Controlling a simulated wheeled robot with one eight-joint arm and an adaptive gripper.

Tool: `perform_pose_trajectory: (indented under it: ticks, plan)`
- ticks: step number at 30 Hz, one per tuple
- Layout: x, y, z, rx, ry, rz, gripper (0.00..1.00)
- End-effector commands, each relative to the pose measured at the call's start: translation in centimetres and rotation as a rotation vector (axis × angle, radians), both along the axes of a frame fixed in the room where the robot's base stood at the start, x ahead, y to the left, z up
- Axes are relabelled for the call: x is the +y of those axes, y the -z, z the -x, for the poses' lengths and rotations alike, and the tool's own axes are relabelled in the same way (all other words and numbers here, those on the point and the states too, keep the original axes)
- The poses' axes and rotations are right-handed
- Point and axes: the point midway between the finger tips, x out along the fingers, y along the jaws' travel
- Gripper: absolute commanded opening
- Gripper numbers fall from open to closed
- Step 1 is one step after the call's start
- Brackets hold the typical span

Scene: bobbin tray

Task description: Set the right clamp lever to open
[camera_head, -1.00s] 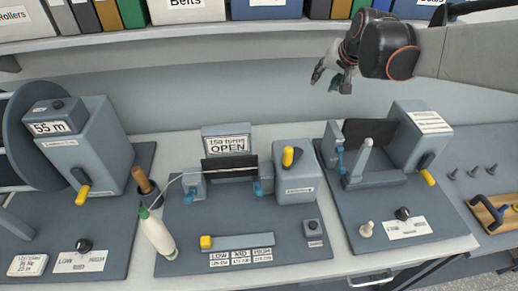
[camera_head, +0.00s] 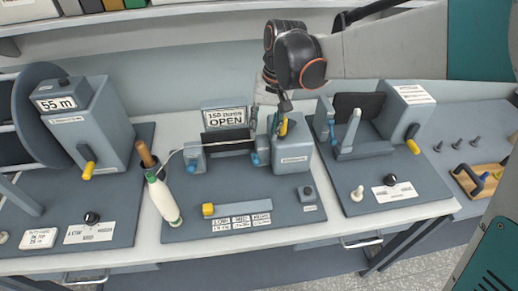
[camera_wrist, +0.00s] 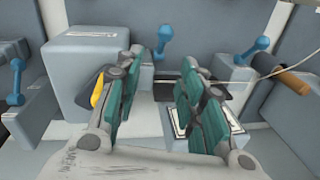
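The right clamp lever (camera_head: 257,158) is blue and stands on the middle station, left of the grey motor block (camera_head: 291,157). In the wrist view, the lever (camera_wrist: 163,40) shows with its ball end up, just beyond the fingertips. My gripper (camera_head: 268,112) is above and behind it, near the block. In the wrist view, my gripper (camera_wrist: 160,80) has its two green-padded fingers apart with nothing between them. It appears clear of the lever. The left clamp lever (camera_head: 192,165) is also blue; it shows in the wrist view too (camera_wrist: 255,48).
The sign (camera_head: 225,117) reading OPEN stands behind the clamps. A yellow-tipped lever (camera_head: 283,127) on the block is close beside my gripper.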

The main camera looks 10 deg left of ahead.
Motion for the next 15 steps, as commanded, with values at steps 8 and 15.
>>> perform_pose_trajectory:
  ticks: [8,15]
  plan:
    - [0.8,3.1,1.2,0.005,-0.01,0.001,0.36]
    - [1.4,7.9,1.2,0.005,-0.009,0.001,0.36]
